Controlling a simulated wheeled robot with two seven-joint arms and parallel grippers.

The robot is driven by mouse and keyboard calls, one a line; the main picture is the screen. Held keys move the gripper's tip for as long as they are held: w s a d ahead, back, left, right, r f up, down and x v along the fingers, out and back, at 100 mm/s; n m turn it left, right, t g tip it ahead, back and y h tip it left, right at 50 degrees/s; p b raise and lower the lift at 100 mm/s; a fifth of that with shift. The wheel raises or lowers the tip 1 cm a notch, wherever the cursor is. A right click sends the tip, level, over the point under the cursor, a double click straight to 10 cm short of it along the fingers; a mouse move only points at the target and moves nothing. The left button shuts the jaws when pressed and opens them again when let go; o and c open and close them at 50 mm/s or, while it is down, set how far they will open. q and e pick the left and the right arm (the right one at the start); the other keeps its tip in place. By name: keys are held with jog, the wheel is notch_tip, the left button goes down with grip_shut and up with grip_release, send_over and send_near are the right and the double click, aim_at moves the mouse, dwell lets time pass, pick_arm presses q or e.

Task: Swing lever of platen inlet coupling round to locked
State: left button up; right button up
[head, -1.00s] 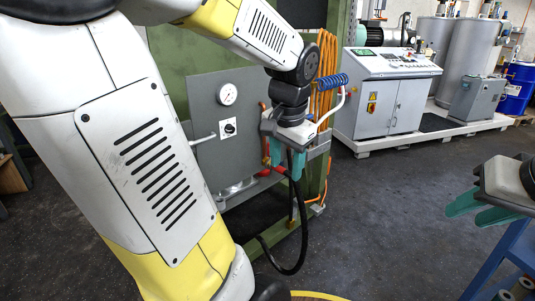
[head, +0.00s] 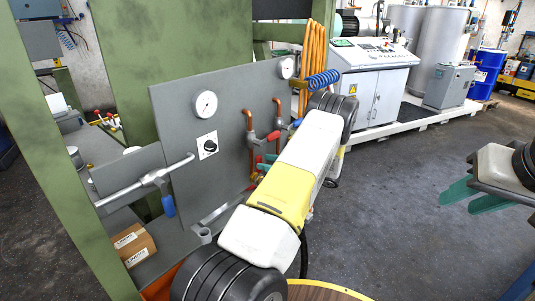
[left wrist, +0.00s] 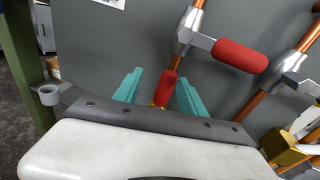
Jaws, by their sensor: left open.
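In the left wrist view, my left gripper (left wrist: 158,95) is open, with a teal finger on each side of a short red lever (left wrist: 166,87). A bit of brass shows at the lever's lower end; the coupling body is mostly hidden behind the gripper. I cannot tell whether the fingers touch the lever. In the head view, my left gripper's teal fingers (head: 266,166) are at the grey panel, partly hidden by my forearm. Part of a black hose (head: 303,254) hangs below the arm. My right gripper (head: 473,197) is open and empty at the right edge.
Above the lever, a copper pipe carries a valve with a red handle (left wrist: 240,55). A second copper pipe (left wrist: 302,52) and a brass fitting (left wrist: 284,150) are at the right. Floor at right is clear.

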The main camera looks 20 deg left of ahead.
pick_arm(q)
jog(key=shift+w+f+m+t+y, duration=0.25)
jog(key=shift+w+f+m, duration=0.1)
jog(key=shift+f, duration=0.15)
jog(key=shift+w+f+m+t+y, duration=0.15)
jog(key=shift+w+f+m+t, duration=0.15)
jog(key=shift+f, duration=0.2)
jog(key=shift+w+a+f, duration=0.1)
jog(key=shift+a+f, duration=0.05)
jog(key=shift+a, duration=0.1)
jog(key=a, duration=0.5)
jog(key=w+a, duration=0.1)
jog(key=a, duration=0.1)
jog(key=shift+a, duration=0.2)
grip_shut()
